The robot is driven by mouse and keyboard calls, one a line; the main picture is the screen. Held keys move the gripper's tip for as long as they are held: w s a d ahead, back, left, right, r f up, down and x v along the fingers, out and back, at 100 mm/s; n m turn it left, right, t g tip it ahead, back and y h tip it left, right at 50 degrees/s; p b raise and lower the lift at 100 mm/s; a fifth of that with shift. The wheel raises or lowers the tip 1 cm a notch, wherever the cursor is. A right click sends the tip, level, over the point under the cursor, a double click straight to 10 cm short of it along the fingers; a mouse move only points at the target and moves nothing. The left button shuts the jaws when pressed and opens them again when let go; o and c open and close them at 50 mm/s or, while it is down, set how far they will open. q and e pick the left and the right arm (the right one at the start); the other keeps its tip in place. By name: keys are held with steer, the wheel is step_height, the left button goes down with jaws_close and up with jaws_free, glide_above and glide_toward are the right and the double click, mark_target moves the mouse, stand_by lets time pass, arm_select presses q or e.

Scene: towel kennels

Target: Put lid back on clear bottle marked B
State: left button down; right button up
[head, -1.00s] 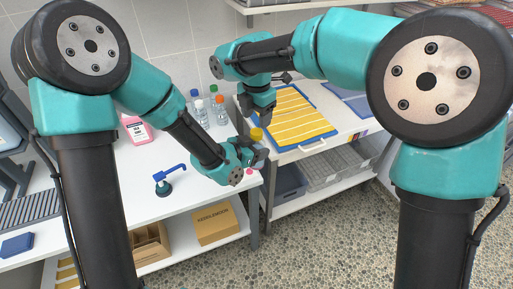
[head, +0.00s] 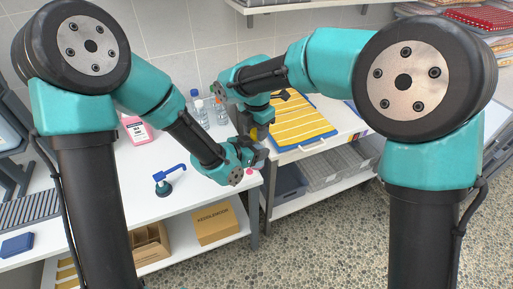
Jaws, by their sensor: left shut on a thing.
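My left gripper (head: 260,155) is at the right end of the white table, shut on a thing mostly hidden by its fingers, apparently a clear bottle. A yellow piece (head: 262,132) shows just above the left gripper, apparently its top. My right gripper (head: 247,122) is low beside the yellow piece; its fingertips are too hidden to tell open from shut. A small pink disc (head: 250,171) lies by the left gripper; I cannot tell if it is a lid. Clear bottles (head: 205,115) stand behind, one blue-capped (head: 194,93), one white-capped (head: 199,103). No B mark is readable.
A blue pump (head: 168,178) and a pink container (head: 137,130) stand on the table (head: 150,215). Boxes sit on the shelf below. The table's front is clear.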

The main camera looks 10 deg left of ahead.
steer(key=c, duration=0.5)
steer(key=shift+m, duration=0.8)
steer(key=o, duration=1.1)
step_height(320, 180, up, 12)
steer(key=shift+r, duration=0.1)
